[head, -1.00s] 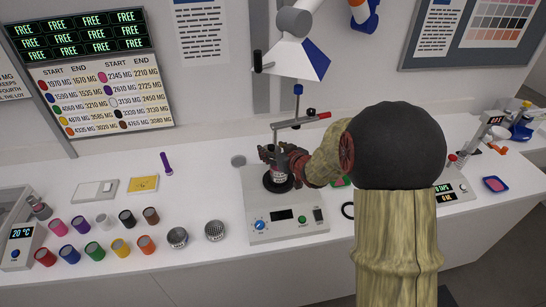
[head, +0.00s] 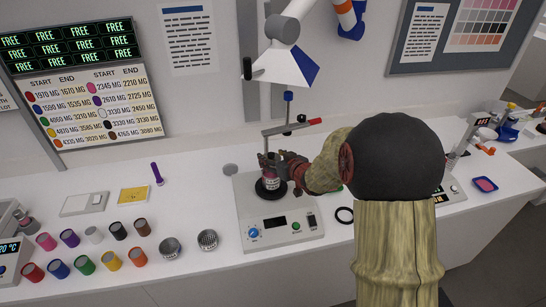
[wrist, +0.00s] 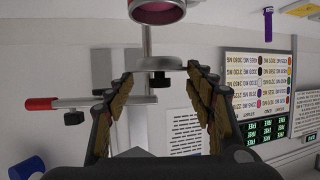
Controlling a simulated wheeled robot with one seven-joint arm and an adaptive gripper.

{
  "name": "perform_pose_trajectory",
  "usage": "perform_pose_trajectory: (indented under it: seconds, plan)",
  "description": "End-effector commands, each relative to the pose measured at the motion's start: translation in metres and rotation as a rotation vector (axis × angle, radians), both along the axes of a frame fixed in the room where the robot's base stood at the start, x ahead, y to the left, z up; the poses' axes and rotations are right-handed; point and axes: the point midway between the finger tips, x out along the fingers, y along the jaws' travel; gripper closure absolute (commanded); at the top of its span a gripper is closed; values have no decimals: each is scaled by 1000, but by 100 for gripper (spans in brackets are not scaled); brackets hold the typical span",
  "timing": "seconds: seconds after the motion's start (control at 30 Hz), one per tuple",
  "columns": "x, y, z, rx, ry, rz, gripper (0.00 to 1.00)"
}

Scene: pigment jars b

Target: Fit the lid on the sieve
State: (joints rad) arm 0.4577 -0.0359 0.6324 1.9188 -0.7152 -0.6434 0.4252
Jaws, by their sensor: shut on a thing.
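My gripper (wrist: 160,72) is shut on the lid (wrist: 158,64), a thin pale grey disc with a black knob, held by its rim between the fingertips in the wrist view. That view is upside down. The sieve (wrist: 158,12), a round cup with a dark pink inside, stands apart from the lid at the top edge, which is below it in the room. In the head view, the sieve (head: 271,183) stands on the round black plate of the white bench device. My gripper (head: 279,162) is just above it. My fingers largely hide the lid there.
A clamp arm with a red handle (head: 315,121) stands behind my gripper, close to it. Several coloured jars (head: 83,264) and two grey mesh-like cups (head: 207,240) stand to the left.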

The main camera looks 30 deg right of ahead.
Motion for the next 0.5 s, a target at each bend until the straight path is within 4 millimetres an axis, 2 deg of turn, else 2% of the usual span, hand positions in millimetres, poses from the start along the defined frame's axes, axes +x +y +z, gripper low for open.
perform_pose_trajectory:
  seconds: [0.03,0.3,0.5]
  plan:
    - [0,0,-8,1,0,0,71]
    - [0,0,-32,1,0,0,71]
    - [0,0,-42,0,-1,1,71]
